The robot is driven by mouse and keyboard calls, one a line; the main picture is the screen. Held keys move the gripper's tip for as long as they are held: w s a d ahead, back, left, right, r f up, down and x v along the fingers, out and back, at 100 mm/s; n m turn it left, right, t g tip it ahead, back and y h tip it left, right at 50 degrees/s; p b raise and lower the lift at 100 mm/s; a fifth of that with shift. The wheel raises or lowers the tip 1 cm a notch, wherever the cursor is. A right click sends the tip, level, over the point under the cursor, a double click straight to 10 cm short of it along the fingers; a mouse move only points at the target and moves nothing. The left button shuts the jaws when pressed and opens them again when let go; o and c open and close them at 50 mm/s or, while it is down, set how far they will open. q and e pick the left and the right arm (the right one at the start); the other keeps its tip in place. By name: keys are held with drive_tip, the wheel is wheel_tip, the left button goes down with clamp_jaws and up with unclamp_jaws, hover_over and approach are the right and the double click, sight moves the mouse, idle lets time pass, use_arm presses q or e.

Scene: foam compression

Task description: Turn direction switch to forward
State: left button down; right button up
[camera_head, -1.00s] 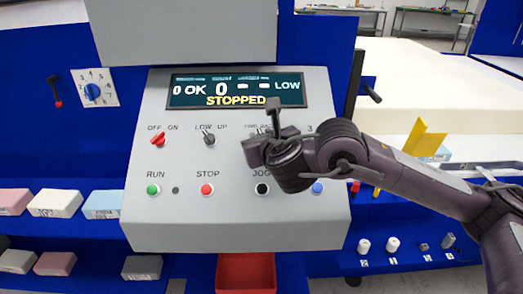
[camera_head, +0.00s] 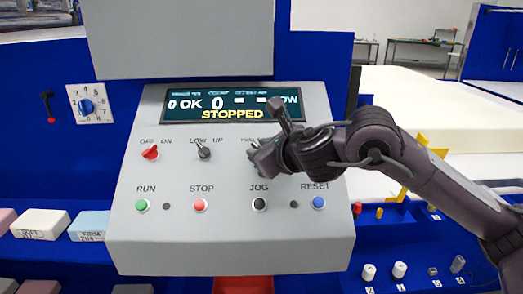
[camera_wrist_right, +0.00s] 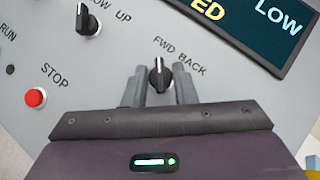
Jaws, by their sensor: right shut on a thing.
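The direction switch (camera_wrist_right: 159,78) is a black knob below the FWD and BACK labels on the grey control panel (camera_head: 230,240). My right gripper (camera_head: 255,162) is at the panel and hides the knob in the head view. In the right wrist view its two grey fingers (camera_wrist_right: 160,88) stand on either side of the knob, shut on it. The knob's white mark points to the top of that picture, towards the FWD label. The display (camera_head: 233,104) reads STOPPED. My left gripper is not in view.
A red knob (camera_head: 150,152) for OFF/ON and a black LOW/UP knob (camera_head: 204,151) sit left of the gripper. Below are green RUN (camera_head: 142,205), red STOP (camera_head: 200,205), black JOG (camera_head: 260,204) and blue RESET (camera_head: 319,202) buttons. Foam blocks lie at the left.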

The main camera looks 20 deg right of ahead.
drive_tip(key=o, duration=0.6)
drive_tip(key=shift+o, duration=0.2)
drive_tip(key=v, duration=0.7)
drive_tip(key=shift+s, duration=0.35)
drive_tip(key=shift+d+r, duration=0.1)
drive_tip(key=shift+d, duration=0.05)
